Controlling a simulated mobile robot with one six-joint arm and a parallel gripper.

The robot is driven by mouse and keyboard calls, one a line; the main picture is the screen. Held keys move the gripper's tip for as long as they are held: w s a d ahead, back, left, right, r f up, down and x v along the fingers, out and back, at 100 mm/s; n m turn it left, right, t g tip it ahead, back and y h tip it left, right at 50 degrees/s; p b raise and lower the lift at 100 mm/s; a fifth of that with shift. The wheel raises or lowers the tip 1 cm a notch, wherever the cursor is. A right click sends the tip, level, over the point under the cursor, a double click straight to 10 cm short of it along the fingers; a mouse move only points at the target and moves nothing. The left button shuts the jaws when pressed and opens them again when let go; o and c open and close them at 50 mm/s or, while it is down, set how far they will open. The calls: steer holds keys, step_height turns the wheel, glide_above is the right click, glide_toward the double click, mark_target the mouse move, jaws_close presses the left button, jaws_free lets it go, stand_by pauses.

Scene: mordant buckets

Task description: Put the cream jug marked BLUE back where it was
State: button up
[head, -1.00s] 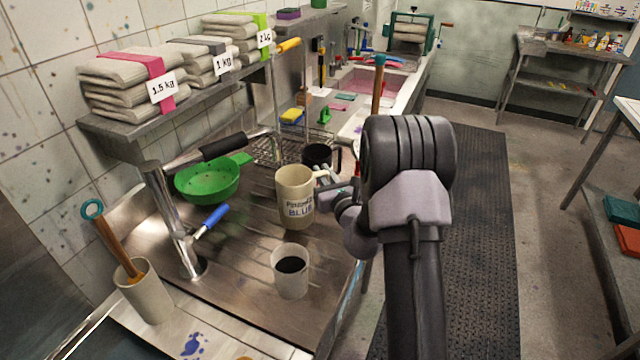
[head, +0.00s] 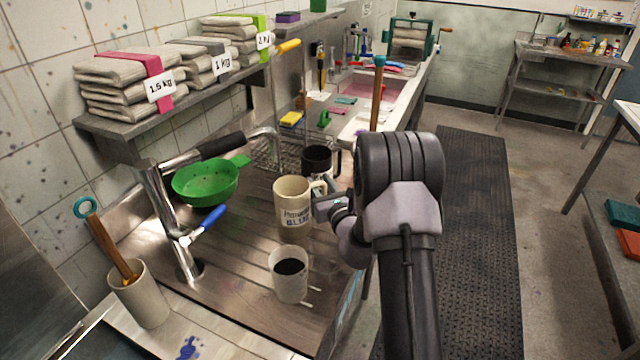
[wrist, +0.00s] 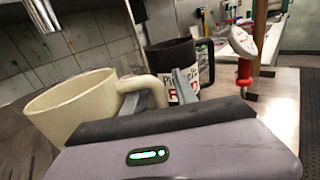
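The cream jug marked BLUE (head: 293,210) is upright over the draining board (head: 245,265), behind a pale cup of dark liquid (head: 290,282). I cannot tell whether its base touches the board. In the wrist view the cream jug (wrist: 85,108) looks tilted with the camera, its handle toward me. My gripper (head: 322,205) is at the handle, on the jug's right side. In the wrist view my gripper (wrist: 157,100) has one finger on each side of the handle, close around it.
A green colander (head: 205,183) and a tap with a blue lever (head: 208,222) are at the left. A beige pot with a wooden-handled tool (head: 140,295) stands front left. A wire rack (head: 265,155) and pink sink (head: 375,85) lie beyond. The board's front middle is clear.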

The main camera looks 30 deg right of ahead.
steer(key=shift+r, duration=0.2)
steer(key=s+a+p, duration=0.1)
steer(key=s, duration=1.1)
steer(key=shift+a+p, duration=0.15)
steer(key=shift+p, duration=0.15)
steer(key=o, duration=1.5)
steer(key=shift+c, duration=0.2)
